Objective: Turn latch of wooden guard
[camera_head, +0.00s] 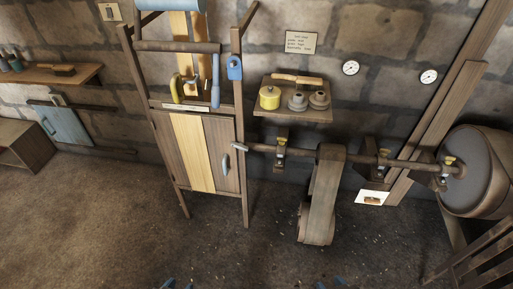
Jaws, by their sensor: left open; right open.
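The wooden guard (167,146) is a plank panel with a pale middle board, set in the lower part of an upright wooden frame. A small light-grey metal piece (240,146), which looks like the latch, lies roughly level at the guard's right edge. A blue-grey handle (226,165) stands upright just below and left of it. My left gripper (176,284) and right gripper (331,284) show only as blue tips at the bottom edge. Both are open, far in front of the guard and touching nothing visible.
A belt (323,190) hangs on a horizontal shaft (305,153) right of the guard. A shelf (293,114) holds a yellow pot (270,97) and grey parts. A large drum (475,170) stands far right. The floor before the guard is clear.

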